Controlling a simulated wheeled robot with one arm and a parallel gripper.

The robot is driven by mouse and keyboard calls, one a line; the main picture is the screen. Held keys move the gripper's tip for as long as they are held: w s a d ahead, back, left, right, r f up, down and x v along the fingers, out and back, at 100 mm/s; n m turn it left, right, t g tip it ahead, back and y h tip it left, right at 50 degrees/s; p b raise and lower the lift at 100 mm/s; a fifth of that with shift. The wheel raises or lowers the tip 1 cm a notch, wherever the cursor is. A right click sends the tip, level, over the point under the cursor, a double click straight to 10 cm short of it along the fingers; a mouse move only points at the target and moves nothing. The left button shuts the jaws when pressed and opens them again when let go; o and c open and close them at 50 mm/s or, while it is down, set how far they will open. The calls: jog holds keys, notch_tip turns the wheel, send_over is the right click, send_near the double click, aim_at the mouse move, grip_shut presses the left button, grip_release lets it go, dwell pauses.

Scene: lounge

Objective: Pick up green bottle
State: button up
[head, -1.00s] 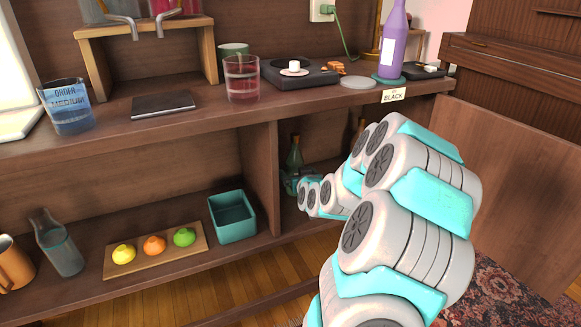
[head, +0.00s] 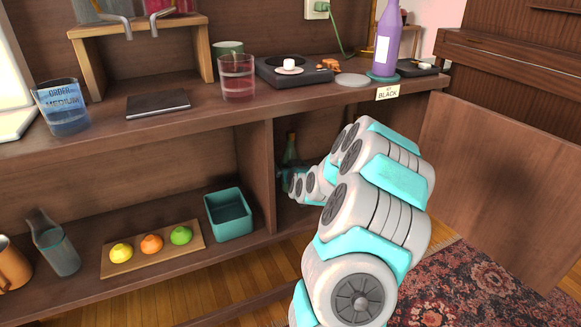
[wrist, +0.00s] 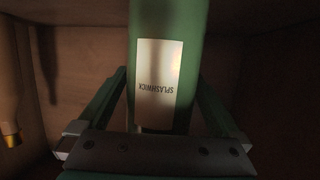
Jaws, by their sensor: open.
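The green bottle (wrist: 193,55) stands in the lower right compartment of the shelf. In the wrist view it is close, with a pale label (wrist: 158,85) facing me. My gripper (wrist: 160,105) is open, with one finger on each side of the bottle. I cannot tell whether the fingers touch it. The gripper is mostly hidden by my arm in the head view.
A compartment divider (head: 257,175) stands left of the bottle, with a teal bin (head: 228,215) beyond it. The counter (head: 200,117) is above, bearing a purple bottle (head: 386,40) and a glass (head: 238,78). Another bottle with a gold part (wrist: 10,135) is at the wrist view's left edge.

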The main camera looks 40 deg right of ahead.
grip_shut()
dwell(0.7)
